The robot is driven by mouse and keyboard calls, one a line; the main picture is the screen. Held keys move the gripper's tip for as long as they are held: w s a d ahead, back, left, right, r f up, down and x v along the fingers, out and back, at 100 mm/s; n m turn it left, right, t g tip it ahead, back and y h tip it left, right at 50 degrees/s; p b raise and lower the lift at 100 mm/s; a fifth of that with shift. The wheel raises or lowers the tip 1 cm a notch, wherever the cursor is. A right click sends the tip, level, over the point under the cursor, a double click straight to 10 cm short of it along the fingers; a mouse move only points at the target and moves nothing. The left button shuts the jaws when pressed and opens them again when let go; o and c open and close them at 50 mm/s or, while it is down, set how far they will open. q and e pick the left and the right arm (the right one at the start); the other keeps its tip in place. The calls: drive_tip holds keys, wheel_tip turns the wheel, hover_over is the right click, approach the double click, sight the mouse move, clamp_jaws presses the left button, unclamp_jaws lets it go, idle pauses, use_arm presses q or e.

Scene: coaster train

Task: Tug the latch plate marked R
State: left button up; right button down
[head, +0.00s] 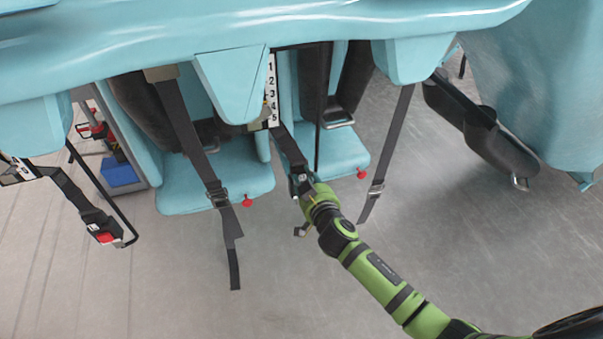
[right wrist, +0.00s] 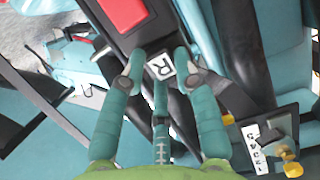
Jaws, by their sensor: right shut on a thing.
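The latch plate marked R (right wrist: 161,66) shows its white label between my fingers in the right wrist view. It sits right beside a black buckle with a red button (right wrist: 124,12); I cannot tell whether the plate is inside the buckle. My right gripper (head: 302,186) is shut on the latch plate, its green fingers around the label. My left gripper is not in view.
Light-blue seats (head: 215,178) hang with loose straps (head: 387,150) on both sides. A numbered scale (head: 272,90) is above my right gripper. Another red-button buckle (head: 105,236) hangs at left.

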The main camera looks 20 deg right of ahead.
drive_tip(key=shift+a+r, duration=0.3)
drive_tip(key=c, duration=0.9)
unclamp_jaws()
drive_tip(key=shift+o, duration=0.2)
drive_tip(key=shift+d, duration=0.1)
